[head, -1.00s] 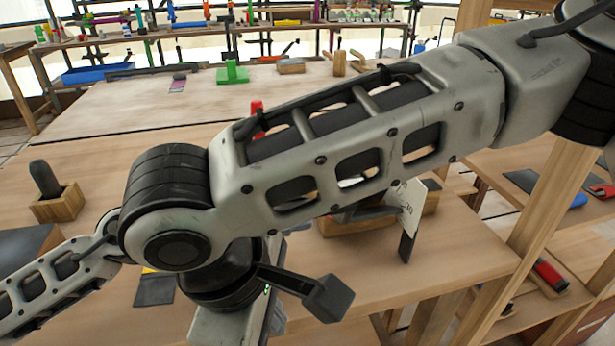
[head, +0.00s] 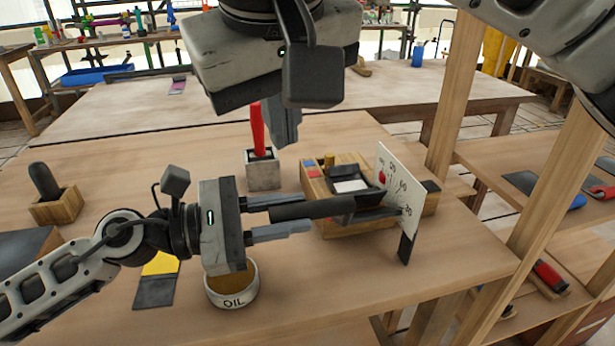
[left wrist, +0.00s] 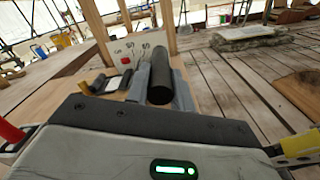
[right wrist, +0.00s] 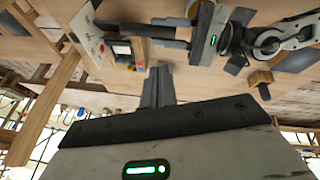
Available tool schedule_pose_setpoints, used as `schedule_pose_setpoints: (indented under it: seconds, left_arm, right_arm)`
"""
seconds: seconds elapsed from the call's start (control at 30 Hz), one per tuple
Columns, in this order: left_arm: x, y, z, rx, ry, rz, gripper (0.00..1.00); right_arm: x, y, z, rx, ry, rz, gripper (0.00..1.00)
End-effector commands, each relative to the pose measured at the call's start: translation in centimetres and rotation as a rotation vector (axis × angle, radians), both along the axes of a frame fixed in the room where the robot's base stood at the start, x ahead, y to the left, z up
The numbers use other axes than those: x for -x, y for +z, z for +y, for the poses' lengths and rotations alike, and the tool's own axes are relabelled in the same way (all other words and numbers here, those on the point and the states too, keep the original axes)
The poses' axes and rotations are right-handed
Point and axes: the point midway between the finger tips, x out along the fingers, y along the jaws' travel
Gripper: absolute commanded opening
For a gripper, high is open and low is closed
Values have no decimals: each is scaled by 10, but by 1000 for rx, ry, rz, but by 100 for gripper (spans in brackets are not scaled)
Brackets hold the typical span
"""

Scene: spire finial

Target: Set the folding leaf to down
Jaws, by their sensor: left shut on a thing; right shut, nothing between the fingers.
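The hinged device stands on the bench in the head view: a wooden base (head: 318,190), a black-framed flap with a white panel (head: 350,186), and an upright white number board (head: 398,185) with a red mark. A black cylindrical bar (head: 318,208) runs from it toward the left. My left gripper (head: 306,215) is shut on this bar, one finger each side; the left wrist view shows the bar (left wrist: 160,80) between the fingers. Which part is the leaf, and its angle, I cannot tell. My right gripper (head: 283,128) is shut and empty above the bench, behind the bar; its closed fingers show in the right wrist view (right wrist: 158,85).
A red-handled tool (head: 257,130) stands in a grey block (head: 263,172) below the right gripper. An OIL tin (head: 232,290) is under the left gripper. A yellow-and-black pad (head: 157,285) and a wooden holder (head: 56,207) lie left. Wooden posts (head: 548,190) stand right.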

Motion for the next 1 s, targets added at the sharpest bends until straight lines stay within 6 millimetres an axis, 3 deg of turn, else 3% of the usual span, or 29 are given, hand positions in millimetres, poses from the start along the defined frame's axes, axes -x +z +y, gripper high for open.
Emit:
schedule_pose_setpoints:
  seconds: [0.2,0.37,0.83,1.0]
  left_arm:
    - [0,1,0,0,2,-1,0]
    - [-1,1,0,0,2,-2,0]
    - [-1,1,0,0,2,-2,0]
    - [-1,1,1,0,2,-2,0]
  right_arm:
    - [-20,26,-23,-181,-204,36,0]
    - [-27,21,-26,-204,-236,43,0]
    - [-62,-64,-14,-199,-232,41,0]
    - [-52,-87,-17,-201,-229,40,0]
